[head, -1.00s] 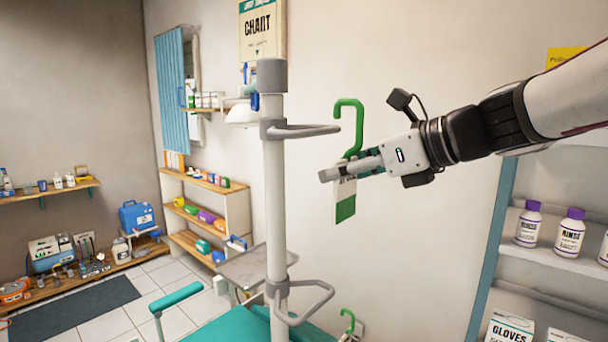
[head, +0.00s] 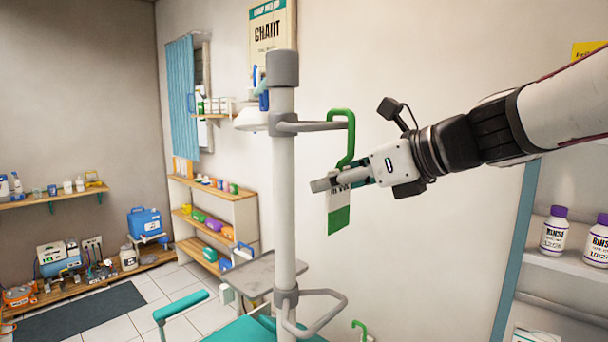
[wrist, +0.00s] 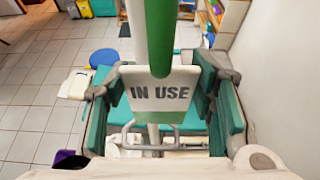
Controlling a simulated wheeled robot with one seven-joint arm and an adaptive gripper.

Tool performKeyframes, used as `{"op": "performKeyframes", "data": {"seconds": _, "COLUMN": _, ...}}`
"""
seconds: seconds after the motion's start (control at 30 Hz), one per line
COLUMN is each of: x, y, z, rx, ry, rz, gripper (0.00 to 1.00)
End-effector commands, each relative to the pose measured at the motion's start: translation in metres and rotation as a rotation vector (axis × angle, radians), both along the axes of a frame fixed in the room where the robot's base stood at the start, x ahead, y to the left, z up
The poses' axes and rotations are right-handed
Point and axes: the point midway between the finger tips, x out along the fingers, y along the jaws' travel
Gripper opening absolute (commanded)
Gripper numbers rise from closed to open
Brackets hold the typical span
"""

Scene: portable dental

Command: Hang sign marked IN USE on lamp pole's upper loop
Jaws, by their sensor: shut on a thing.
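The white and green sign (head: 339,218) hangs upright below its green hook (head: 347,145). The wrist view shows IN USE on the sign (wrist: 160,93), with the hook (wrist: 160,38) rising in front of it. My gripper (head: 328,184) is shut on the sign near the hook's base; its fingers (wrist: 160,105) are on both sides in the wrist view. The grey lamp pole (head: 284,200) stands left of my gripper. The hook's top overlaps the outer end of the pole's upper loop (head: 308,127); I cannot tell whether it rests on it.
A lower loop (head: 325,318) sticks out of the pole below my gripper. Another green hook (head: 359,328) shows at the bottom. A grey tray (head: 262,272) and teal chair parts (head: 182,304) are left of the pole. A shelf with white bottles (head: 553,231) stands at right.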

Motion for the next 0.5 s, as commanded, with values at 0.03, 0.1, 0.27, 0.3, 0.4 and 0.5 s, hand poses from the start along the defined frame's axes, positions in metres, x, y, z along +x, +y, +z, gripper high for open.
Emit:
{"op": "performKeyframes", "data": {"seconds": 0.03, "x": 0.0002, "y": 0.0001, "z": -0.0014, "rx": 0.001, "ry": -0.001, "rz": 0.0, "gripper": 0.23}}
{"op": "performKeyframes", "data": {"seconds": 0.1, "x": 0.0, "y": 0.0, "z": -0.0022, "rx": 0.001, "ry": -0.001, "rz": 0.0, "gripper": 0.23}}
{"op": "performKeyframes", "data": {"seconds": 0.27, "x": -0.0003, "y": 0.0, "z": -0.0027, "rx": 0.001, "ry": -0.001, "rz": 0.0, "gripper": 0.23}}
{"op": "performKeyframes", "data": {"seconds": 0.3, "x": -0.0004, "y": 0.0, "z": -0.0026, "rx": 0.001, "ry": -0.001, "rz": 0.0, "gripper": 0.23}}
{"op": "performKeyframes", "data": {"seconds": 0.4, "x": -0.0004, "y": 0.0, "z": -0.0026, "rx": 0.001, "ry": -0.001, "rz": 0.0, "gripper": 0.23}}
{"op": "performKeyframes", "data": {"seconds": 0.5, "x": -0.0004, "y": 0.0, "z": -0.0026, "rx": 0.001, "ry": -0.001, "rz": 0.0, "gripper": 0.73}}
